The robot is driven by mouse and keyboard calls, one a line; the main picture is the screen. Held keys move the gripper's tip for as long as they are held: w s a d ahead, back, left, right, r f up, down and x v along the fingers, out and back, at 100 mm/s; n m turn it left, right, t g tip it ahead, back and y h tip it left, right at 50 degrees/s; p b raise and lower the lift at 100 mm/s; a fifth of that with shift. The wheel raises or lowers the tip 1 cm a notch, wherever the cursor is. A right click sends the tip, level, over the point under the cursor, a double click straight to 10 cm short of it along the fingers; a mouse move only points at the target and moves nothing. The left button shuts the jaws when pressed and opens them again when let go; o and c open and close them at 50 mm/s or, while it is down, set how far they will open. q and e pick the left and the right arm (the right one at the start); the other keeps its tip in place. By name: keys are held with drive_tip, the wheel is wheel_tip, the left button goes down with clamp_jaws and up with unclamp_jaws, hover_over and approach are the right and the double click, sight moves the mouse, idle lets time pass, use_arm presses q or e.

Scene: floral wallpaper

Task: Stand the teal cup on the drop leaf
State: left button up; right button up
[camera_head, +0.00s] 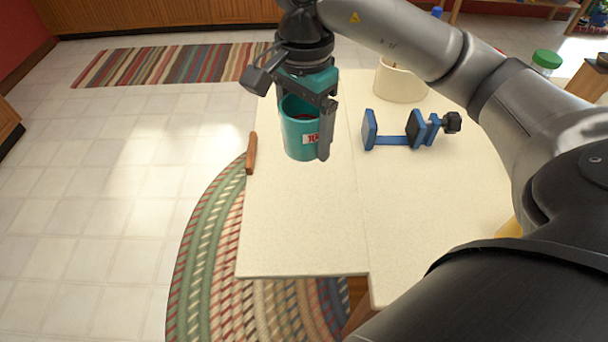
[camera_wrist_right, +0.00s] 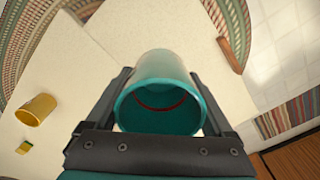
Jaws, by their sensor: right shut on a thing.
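The teal cup (camera_head: 301,137) is upright in the head view, with a small white and red label on its side. My right gripper (camera_head: 306,118) is shut on it, one finger running down the cup's right side. In the right wrist view the cup (camera_wrist_right: 160,95) sits between the two fingers, its open mouth facing the camera and a red ring inside. The drop leaf (camera_head: 295,220) is the pale left section of the table, left of the seam. The cup is over the leaf; I cannot tell whether its base touches. My left gripper is not in view.
A blue clamp (camera_head: 392,141) with a black knob lies right of the seam. A cream curved container (camera_head: 400,82) and a green-lidded jar (camera_head: 546,62) stand farther back. A brown wooden piece (camera_head: 251,153) is at the leaf's left edge. The leaf's front half is clear.

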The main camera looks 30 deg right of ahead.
wheel_tip(320, 180, down, 5)
drive_tip(key=b, duration=0.3)
hover_over(304, 204)
wheel_tip(304, 204, down, 6)
drive_tip(key=shift+r, duration=0.1)
drive_tip(key=shift+f+b, duration=0.5)
drive_tip(key=shift+f, duration=1.95)
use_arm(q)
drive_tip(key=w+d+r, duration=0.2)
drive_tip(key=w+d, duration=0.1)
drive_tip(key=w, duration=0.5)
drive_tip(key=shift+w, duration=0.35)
use_arm(e)
drive_tip(key=shift+f, duration=0.1)
drive_tip(key=shift+f+b, duration=0.35)
drive_tip(key=shift+b, duration=0.05)
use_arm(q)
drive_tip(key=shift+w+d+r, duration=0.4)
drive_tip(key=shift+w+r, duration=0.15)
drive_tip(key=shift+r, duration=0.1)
use_arm(e)
drive_tip(key=shift+f, duration=0.1)
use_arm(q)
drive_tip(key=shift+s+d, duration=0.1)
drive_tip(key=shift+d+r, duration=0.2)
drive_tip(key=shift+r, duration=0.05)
use_arm(e)
drive_tip(key=o, duration=1.2)
